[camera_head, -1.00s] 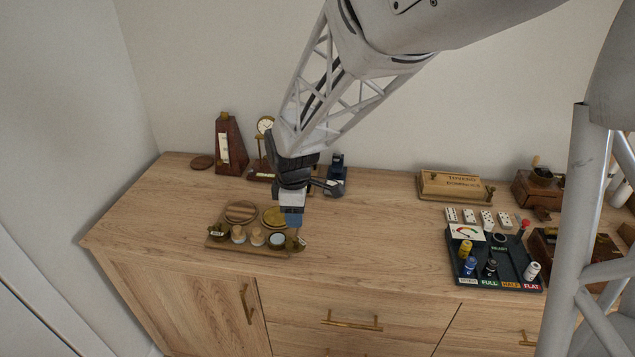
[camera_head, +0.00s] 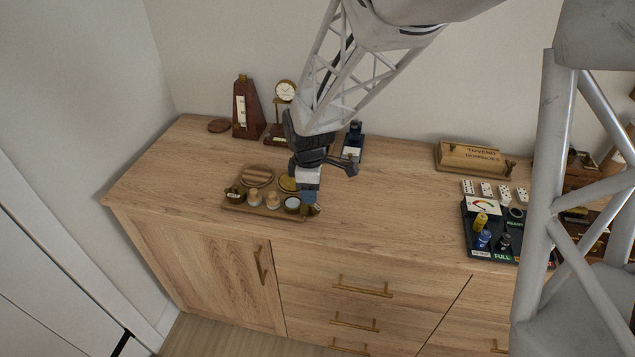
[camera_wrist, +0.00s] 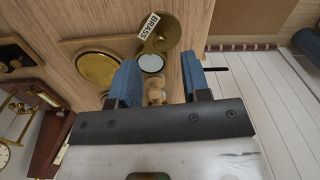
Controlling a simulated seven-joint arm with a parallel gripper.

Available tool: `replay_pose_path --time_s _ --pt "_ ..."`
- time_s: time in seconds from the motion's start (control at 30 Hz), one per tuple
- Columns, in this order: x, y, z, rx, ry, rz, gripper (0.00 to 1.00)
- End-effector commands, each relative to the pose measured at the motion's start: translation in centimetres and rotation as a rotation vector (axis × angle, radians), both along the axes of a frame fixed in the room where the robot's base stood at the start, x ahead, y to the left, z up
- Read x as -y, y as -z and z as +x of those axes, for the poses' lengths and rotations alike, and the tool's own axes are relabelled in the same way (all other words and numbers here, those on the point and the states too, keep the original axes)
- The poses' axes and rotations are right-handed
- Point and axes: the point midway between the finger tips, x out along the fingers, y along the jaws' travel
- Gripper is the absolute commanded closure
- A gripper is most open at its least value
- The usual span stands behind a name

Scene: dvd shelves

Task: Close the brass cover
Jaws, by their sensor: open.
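The brass cover (camera_wrist: 168,36) is a shallow round brass piece with a white label reading BRASS. In the wrist view it stands open beside a round cup with a pale inside (camera_wrist: 152,63). In the head view, the cover (camera_head: 314,210) shows small at the tray's right end, next to the same cup (camera_head: 292,204). My gripper (camera_head: 309,199) is over the right end of the wooden tray (camera_head: 262,213). In the wrist view, its blue fingers (camera_wrist: 157,82) are apart, with nothing held. Wooden pegs (camera_wrist: 155,92) show between them, partly hidden. I cannot tell whether a finger touches the cover.
A metronome (camera_head: 246,108) and small clock (camera_head: 285,92) stand behind. A dark tray with coloured pieces (camera_head: 490,240) is at the right. The wood top between is clear.

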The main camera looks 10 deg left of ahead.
Motion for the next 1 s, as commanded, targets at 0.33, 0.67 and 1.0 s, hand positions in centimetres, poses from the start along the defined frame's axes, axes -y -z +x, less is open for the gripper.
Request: replay_pose_path --time_s 0.33,0.67,1.0 --pt "0.0 3.3 0.0 -0.001 0.0 0.0 0.57" --pt "0.0 4.0 0.0 0.0 0.0 0.0 0.57" --pt "0.0 4.0 0.0 0.0 0.0 0.0 0.87"
